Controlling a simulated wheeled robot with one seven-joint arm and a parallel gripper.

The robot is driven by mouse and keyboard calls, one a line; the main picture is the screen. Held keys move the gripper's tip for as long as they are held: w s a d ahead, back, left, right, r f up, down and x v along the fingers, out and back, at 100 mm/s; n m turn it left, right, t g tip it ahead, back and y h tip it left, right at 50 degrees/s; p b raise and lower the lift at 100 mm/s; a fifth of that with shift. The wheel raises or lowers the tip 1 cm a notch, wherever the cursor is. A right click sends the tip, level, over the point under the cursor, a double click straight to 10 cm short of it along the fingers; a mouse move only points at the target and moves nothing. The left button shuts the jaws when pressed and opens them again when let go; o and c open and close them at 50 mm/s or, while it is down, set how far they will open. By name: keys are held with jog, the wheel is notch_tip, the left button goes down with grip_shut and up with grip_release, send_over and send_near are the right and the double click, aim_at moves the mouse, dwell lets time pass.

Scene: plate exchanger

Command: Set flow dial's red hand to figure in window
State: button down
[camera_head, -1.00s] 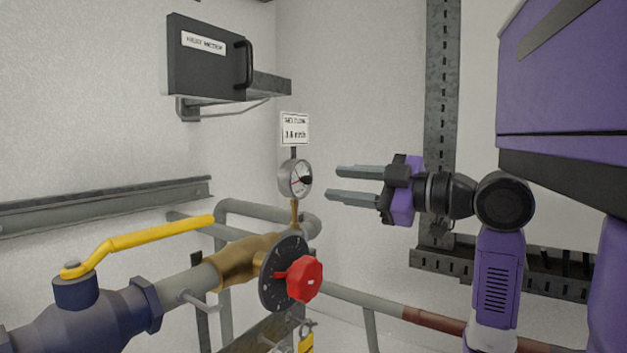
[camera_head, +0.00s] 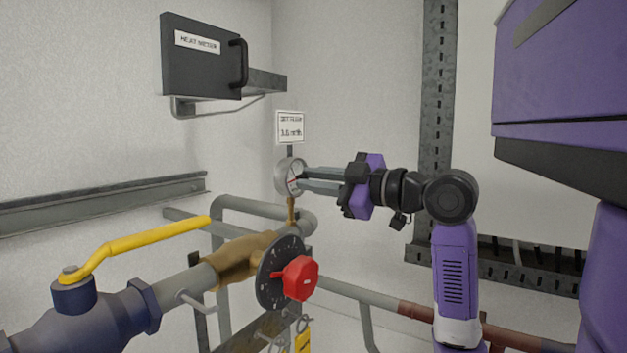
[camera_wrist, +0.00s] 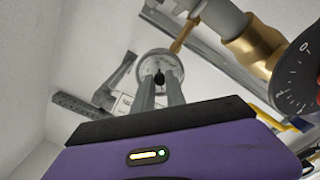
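The round flow dial (camera_head: 286,178) is on a thin brass stem above the pipe. It has a white face with a thin red hand; its figures are too small to read. My gripper (camera_head: 303,179) reaches it from the right, fingertips at the face. In the wrist view the dial (camera_wrist: 155,64) is straight ahead, with its small black centre knob (camera_wrist: 159,78) between the tips of my gripper (camera_wrist: 160,80). The fingers are apart; whether they press on the knob is not clear. A white card (camera_head: 290,127) above reads "SET FLOW", seemingly 3.6 m³/h.
A red knob (camera_head: 301,278) with a black scale disc (camera_head: 268,285) is below the dial. A yellow lever valve (camera_head: 130,240) is at left. A dark box marked "HEAT METER" (camera_head: 200,65), with a handle, is on a wall bracket. Pipes run behind.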

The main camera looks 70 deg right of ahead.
jog(key=shift+m, duration=0.4)
jog(key=m+p, duration=0.3)
jog(key=m, duration=0.3)
jog(key=shift+r+p, duration=0.15)
jog(key=shift+p, duration=0.25)
jog(key=m+p, duration=0.3)
jog(key=m, duration=0.2)
dwell(0.4)
jog(key=c, duration=1.4)
grip_release()
jog(key=shift+o, duration=0.2)
